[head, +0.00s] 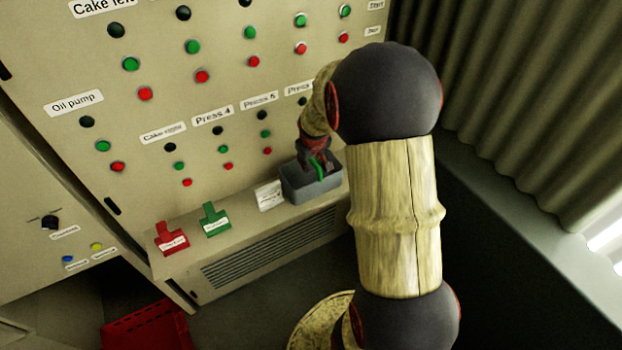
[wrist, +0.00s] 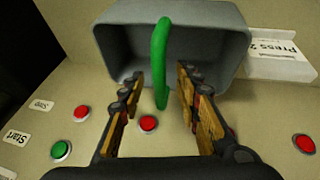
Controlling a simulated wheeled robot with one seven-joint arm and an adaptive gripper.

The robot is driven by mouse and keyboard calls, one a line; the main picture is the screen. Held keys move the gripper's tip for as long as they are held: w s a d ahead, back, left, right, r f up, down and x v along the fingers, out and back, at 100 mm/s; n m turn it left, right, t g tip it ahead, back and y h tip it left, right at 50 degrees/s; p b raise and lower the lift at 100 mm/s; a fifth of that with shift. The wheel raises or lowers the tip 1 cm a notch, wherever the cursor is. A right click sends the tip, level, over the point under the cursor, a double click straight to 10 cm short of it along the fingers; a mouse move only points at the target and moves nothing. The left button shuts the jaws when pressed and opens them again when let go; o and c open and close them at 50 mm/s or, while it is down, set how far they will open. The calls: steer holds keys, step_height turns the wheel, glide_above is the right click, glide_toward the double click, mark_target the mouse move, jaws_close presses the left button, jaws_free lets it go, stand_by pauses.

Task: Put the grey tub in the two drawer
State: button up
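The grey tub (head: 312,184) stands on the ledge of the control cabinet, and an upright green handle or strip (head: 317,168) shows at it. The tub also fills the top of the wrist view (wrist: 215,30). My gripper (head: 314,158) is at the tub, pointing down. In the wrist view my gripper (wrist: 160,73) is open, one finger on each side of the green strip (wrist: 160,60), with gaps visible. I cannot tell the fingertips' depth relative to the tub. No drawer marked two can be made out.
A white card (head: 269,195), a green tag (head: 215,219) and a red tag (head: 171,239) are on the ledge left of the tub. A button panel (head: 215,110) rises behind. A red crate (head: 150,328) is on the floor. A corrugated wall (head: 530,100) is at right.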

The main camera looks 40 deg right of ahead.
steer(key=shift+w+d+f, duration=0.15)
steer(key=shift+f, duration=0.25)
steer(key=shift+c, duration=1)
jaws_close()
steer(key=shift+r, duration=0.1)
